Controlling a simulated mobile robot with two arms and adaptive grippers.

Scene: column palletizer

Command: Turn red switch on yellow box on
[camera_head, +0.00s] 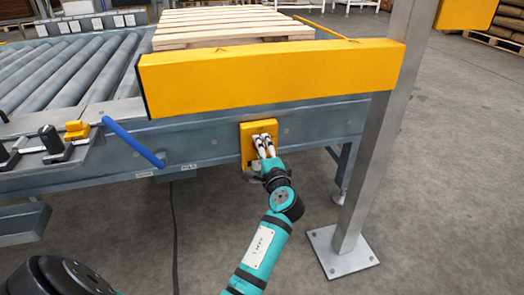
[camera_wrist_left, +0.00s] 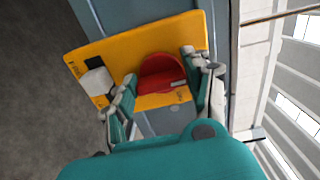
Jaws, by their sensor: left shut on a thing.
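The yellow box (camera_head: 246,149) is fixed to the grey side of the conveyor frame, below the long yellow guard. My left gripper (camera_head: 263,139) is at its front and covers much of it in the head view. In the left wrist view the yellow box (camera_wrist_left: 140,48) appears tilted, with the round red switch (camera_wrist_left: 158,70) on its face. The fingers of my left gripper (camera_wrist_left: 161,68) are on both sides of the red switch, shut on it. A small white and black part (camera_wrist_left: 97,80) sits on the box to the left. My right gripper is not in view.
The yellow guard (camera_head: 270,75) juts out above the box. A grey metal post (camera_head: 374,165) with a floor plate stands to the right. A blue handle (camera_head: 133,143) sticks out at the left, near the rollers (camera_head: 70,72). Wooden pallets (camera_head: 230,28) lie behind the guard.

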